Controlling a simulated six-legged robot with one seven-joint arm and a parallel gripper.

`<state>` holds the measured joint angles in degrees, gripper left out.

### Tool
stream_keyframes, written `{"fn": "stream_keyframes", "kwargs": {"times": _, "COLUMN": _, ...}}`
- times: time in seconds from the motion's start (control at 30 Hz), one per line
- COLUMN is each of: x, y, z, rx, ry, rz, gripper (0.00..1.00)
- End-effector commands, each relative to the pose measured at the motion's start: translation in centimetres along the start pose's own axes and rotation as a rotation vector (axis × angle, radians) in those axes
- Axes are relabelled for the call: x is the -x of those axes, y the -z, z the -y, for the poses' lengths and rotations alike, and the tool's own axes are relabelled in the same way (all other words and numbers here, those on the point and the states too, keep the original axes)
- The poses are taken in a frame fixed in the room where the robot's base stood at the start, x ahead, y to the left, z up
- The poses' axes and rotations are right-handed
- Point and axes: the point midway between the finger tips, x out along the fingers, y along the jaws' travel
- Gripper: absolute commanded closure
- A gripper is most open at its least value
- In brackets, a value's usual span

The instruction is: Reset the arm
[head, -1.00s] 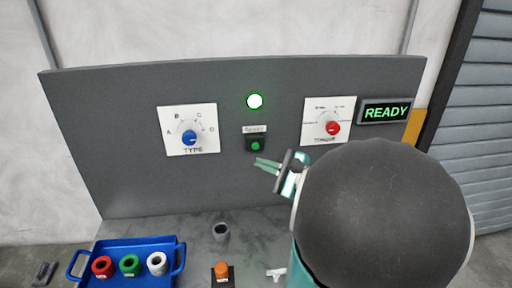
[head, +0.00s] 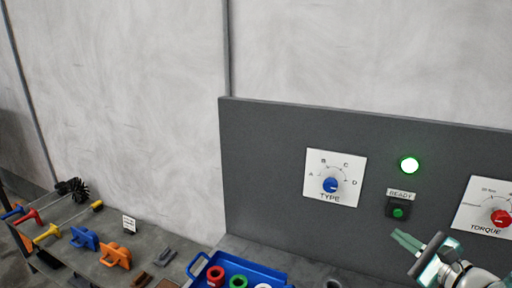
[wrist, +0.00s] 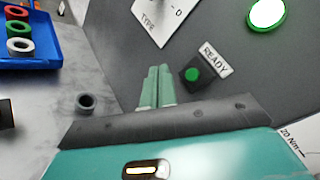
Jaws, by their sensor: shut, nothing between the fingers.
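My gripper (head: 407,241) is at the lower right of the head view, in front of the grey panel (head: 265,160). Its two green fingers lie together with nothing between them. In the wrist view the shut fingers (wrist: 157,87) point towards the panel, beside the green READY button (wrist: 192,74). In the head view that button (head: 398,212) is just above the fingertips. I cannot tell whether they touch it. The blue TYPE knob (head: 330,185) is to the left, and the red TORQUE knob (head: 501,217) is at the right edge. A round lamp (head: 409,165) glows green-white above the button.
A blue tray (head: 262,271) with red, green and white rings stands below the panel. A small dark grey cup (wrist: 86,103) is near my gripper. A bench at the left holds brushes, blue (head: 85,238) and orange (head: 115,256) handled blocks and a small sign (head: 129,224).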

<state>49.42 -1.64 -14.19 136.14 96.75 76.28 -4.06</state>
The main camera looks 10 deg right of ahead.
Motion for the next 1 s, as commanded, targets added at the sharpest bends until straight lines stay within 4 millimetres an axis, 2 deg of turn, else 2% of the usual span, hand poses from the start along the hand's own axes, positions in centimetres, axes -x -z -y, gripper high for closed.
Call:
{"fn": "stream_keyframes", "kwargs": {"times": 0.07, "x": -0.8, "y": -1.3, "z": -1.0, "rx": 0.026, "ry": -0.052, "rz": 0.021, "gripper": 1.0}}
{"fn": "stream_keyframes", "kwargs": {"times": 0.17, "x": -2.4, "y": -4.4, "z": -3.8, "rx": 0.101, "ry": -0.191, "rz": 0.069, "gripper": 1.0}}
{"fn": "stream_keyframes", "kwargs": {"times": 0.3, "x": -3.7, "y": -10.1, "z": -10.1, "rx": 0.309, "ry": -0.491, "rz": 0.161, "gripper": 1.0}}
{"fn": "stream_keyframes", "kwargs": {"times": 0.4, "x": -3.2, "y": -13.2, "z": -14.3, "rx": 0.502, "ry": -0.691, "rz": 0.215, "gripper": 1.0}}
{"fn": "stream_keyframes", "kwargs": {"times": 0.5, "x": -2.0, "y": -15.4, "z": -17.6, "rx": 0.723, "ry": -0.864, "rz": 0.26, "gripper": 1.0}}
{"fn": "stream_keyframes", "kwargs": {"times": 0.6, "x": -0.6, "y": -16.7, "z": -19.9, "rx": 0.967, "ry": -1.004, "rz": 0.294, "gripper": 1.0}}
{"fn": "stream_keyframes", "kwargs": {"times": 0.77, "x": 1.5, "y": -18.0, "z": -21.2, "rx": 1.402, "ry": -1.145, "rz": 0.322, "gripper": 1.0}}
{"fn": "stream_keyframes", "kwargs": {"times": 0.9, "x": 2.3, "y": -18.9, "z": -20.6, "rx": 1.734, "ry": -1.18, "rz": 0.318, "gripper": 1.0}}
{"fn": "stream_keyframes", "kwargs": {"times": 1.0, "x": 2.5, "y": -19.3, "z": -20.1, "rx": 1.876, "ry": -1.18, "rz": 0.309, "gripper": 1.0}}
